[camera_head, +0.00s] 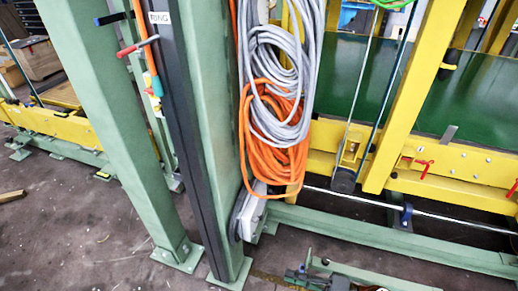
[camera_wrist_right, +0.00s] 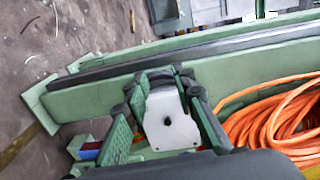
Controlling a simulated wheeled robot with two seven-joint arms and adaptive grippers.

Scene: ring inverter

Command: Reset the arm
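My right gripper (camera_wrist_right: 168,85) shows in the right wrist view, below the middle. Its two dark-linked fingers with ribbed green pads stand apart, with a gap between them. A pale grey plate with a hole (camera_wrist_right: 168,122) shows in that gap; I cannot tell whether the fingers touch it. A green post (camera_wrist_right: 85,95) with a dark strip runs across the picture beyond the fingers. In the head view I cannot make out either gripper clearly. My left gripper is not seen.
A green post (camera_head: 212,120) stands mid-picture in the head view. Orange cable (camera_head: 272,140) and grey cable (camera_head: 282,60) hang beside it. Orange cable also shows in the right wrist view (camera_wrist_right: 275,120). A yellow frame (camera_head: 410,100) fills the right. Bare floor (camera_head: 80,230) lies at lower left.

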